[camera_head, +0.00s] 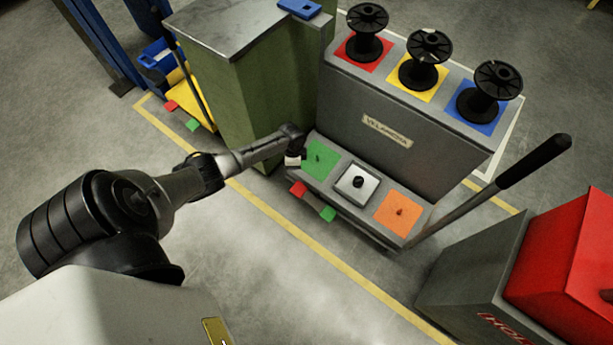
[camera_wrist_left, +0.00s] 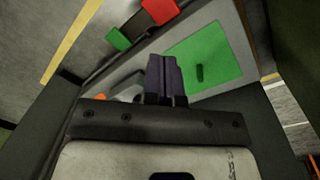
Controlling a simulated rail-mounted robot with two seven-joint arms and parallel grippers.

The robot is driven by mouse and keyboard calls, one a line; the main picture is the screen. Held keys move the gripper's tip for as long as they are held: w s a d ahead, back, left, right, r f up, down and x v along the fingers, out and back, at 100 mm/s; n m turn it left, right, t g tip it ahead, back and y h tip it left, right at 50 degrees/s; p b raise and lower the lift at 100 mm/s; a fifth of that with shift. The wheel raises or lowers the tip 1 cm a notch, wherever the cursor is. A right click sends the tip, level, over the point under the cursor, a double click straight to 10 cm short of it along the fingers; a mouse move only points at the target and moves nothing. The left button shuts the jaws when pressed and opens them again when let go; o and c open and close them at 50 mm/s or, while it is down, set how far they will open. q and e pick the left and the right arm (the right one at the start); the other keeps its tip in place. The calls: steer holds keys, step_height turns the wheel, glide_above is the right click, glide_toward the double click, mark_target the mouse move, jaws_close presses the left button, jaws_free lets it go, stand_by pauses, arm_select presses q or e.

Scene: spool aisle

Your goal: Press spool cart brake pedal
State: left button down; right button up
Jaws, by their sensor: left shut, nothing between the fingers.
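The grey spool cart (camera_head: 375,130) stands right of centre in the head view. Low on its front are a red pedal (camera_head: 298,188) and a green pedal (camera_head: 327,213). The wrist view also shows the red pedal (camera_wrist_left: 158,10) and green pedal (camera_wrist_left: 118,38) beyond the fingers. My left gripper (camera_head: 296,157) is shut and empty, at the left end of the cart's lower shelf, by the green pad (camera_head: 320,159). Its closed fingers show in the left wrist view (camera_wrist_left: 165,75), apart from both pedals in the picture. My right gripper is in neither view.
Three black spools, one at the left end (camera_head: 368,30), stand on the cart top. A green cabinet (camera_head: 262,95) stands close left. A push handle (camera_head: 535,160) slants up at right, near a red box (camera_head: 565,255). Floor in front of the cart is clear.

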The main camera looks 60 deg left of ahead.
arm_select(q)
steer(key=f+m, duration=0.1)
steer(key=m, duration=0.1)
steer(key=f+m+h, duration=0.1)
steer(key=m, duration=0.2)
steer(key=m+t, duration=0.1)
steer(key=m, duration=0.1)
steer(key=shift+w+d+f+m, duration=0.1)
steer(key=shift+w+f+m, duration=0.25)
steer(key=shift+f+m, duration=0.05)
steer(key=b, duration=0.9)
glide_above(300, 188)
step_height(300, 188, down, 12)
steer(key=shift+f, duration=0.1)
steer(key=shift+s+a+f+b, duration=0.1)
steer(key=shift+a+f+b, duration=0.05)
steer(key=shift+f+b, duration=0.2)
steer(key=shift+s+a+f+b, duration=0.1)
steer(key=shift+f+b, duration=0.1)
steer(key=shift+f, duration=0.25)
